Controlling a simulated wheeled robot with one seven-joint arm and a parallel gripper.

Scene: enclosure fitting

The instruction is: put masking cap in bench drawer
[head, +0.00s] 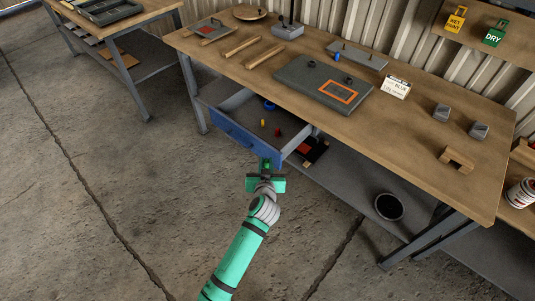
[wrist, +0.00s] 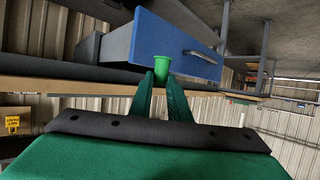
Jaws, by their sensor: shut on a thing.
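My gripper (head: 266,172) is shut on a green masking cap (wrist: 162,66), which shows between the fingertips in the wrist view. In the head view the gripper is at the front of the blue-fronted bench drawer (head: 243,137); the cap there is small and partly hidden. The drawer is pulled open under the bench. Inside it lie a yellow cap (head: 263,122), a red cap (head: 278,132) and a blue ring-shaped thing (head: 269,104). In the wrist view the drawer's blue front and handle (wrist: 198,56) are close beyond the fingers.
The wooden bench top (head: 420,140) holds a dark grey panel (head: 322,84) with an orange outline, a blue cap (head: 337,57) and a white label card (head: 396,87). The floor at left is clear.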

